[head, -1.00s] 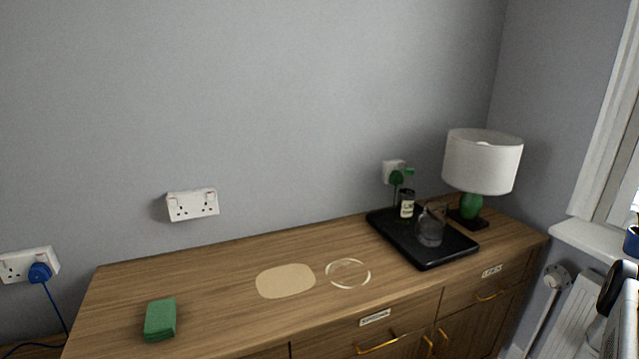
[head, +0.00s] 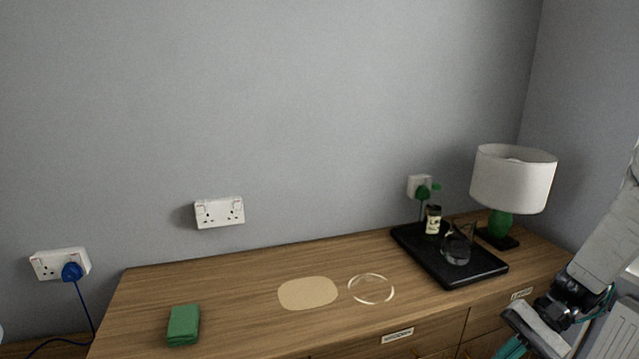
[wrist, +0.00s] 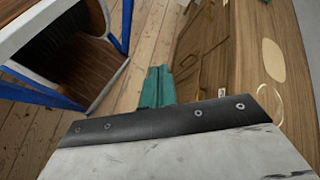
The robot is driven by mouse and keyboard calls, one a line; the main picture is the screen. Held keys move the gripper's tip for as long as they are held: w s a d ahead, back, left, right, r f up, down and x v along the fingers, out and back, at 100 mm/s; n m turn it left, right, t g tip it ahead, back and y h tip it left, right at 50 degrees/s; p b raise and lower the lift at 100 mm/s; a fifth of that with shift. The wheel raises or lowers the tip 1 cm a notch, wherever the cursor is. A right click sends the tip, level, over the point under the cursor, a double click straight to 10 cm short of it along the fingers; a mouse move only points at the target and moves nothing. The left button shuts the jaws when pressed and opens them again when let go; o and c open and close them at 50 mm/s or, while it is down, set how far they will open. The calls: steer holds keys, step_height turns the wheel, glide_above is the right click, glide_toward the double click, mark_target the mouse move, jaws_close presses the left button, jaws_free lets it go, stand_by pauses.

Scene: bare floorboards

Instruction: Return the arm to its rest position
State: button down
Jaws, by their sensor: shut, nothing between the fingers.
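My arm shows at the right edge of the head view, in front of the right end of the wooden sideboard (head: 235,285). My gripper (wrist: 157,75) shows in the wrist view as a teal shape beyond a dark plate, pointing past the sideboard front. It is shut with nothing between its fingers. In the head view its teal part (head: 512,346) is at the bottom right, partly cut off by the frame. The gripper appears apart from the sideboard.
On the sideboard are a green block (head: 183,325), a beige mat (head: 308,293), a pale ring (head: 371,289), a black tray (head: 470,276) with a bottle (head: 433,220) and glass jug (head: 456,246), and a lamp (head: 512,178). A blue-legged piece of furniture (wrist: 105,85) stands left in the wrist view.

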steer(key=s+a+r+n+t+h, duration=0.2)
steer(key=s+a+r+n+h, duration=0.2)
steer(key=s+r, duration=0.3)
steer(key=s+a+r+n+t+h, duration=0.2)
steer(key=s+r+h, duration=0.4)
steer(key=r, duration=0.6)
steer(key=shift+s+a+r+n+t, duration=0.3)
steer(key=shift+s+a+n, duration=0.6)
steer(key=shift+a, duration=0.3)
